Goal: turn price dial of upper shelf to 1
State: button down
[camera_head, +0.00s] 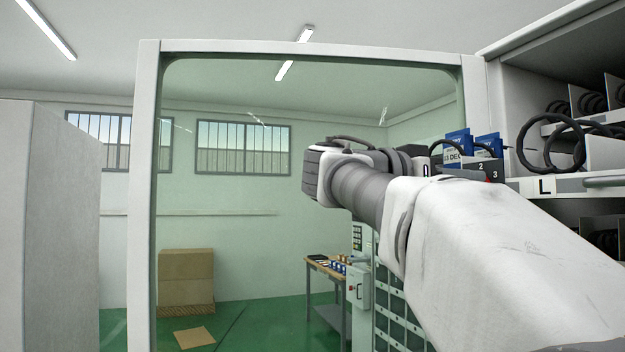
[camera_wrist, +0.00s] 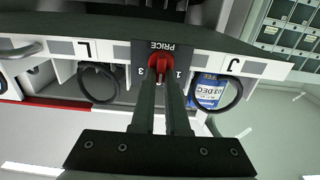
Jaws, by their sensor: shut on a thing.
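The red price dial (camera_wrist: 153,67) sits on a black plate (camera_wrist: 167,46) marked PRICE, upside down in the wrist view. A 3 shows left of the dial and a 1 to its right. My gripper (camera_wrist: 156,86) is shut on the dial, its two dark fingers side by side across it. The fingers hide part of the knob, so I cannot tell exactly where it points. In the head view the black plate (camera_head: 478,168) shows a 2 and a 3 at the shelf's front, with a sliver of red; my arm covers much of the area.
The white shelf rail carries an L label (camera_wrist: 84,48) and a J label (camera_wrist: 249,67) on either side of the dial. Black coils and a blue box (camera_wrist: 207,92) stand close to my fingers. A glass panel (camera_head: 250,220) in a white frame stands left of the shelves.

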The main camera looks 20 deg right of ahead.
jog(key=shift+n, duration=0.4)
jog(key=n+p, duration=0.1)
jog(key=n, duration=0.6)
jog(key=w+n+p, duration=0.1)
jog(key=n, duration=0.3)
jog(key=shift+f+p, duration=0.25)
jog(key=shift+p, duration=0.05)
jog(key=c, duration=0.9)
grip_release()
jog(key=shift+a, duration=0.1)
jog(key=a, duration=0.5)
jog(key=s+a, duration=0.1)
jog(key=a, duration=1.1)
jog(key=shift+s+a, duration=0.15)
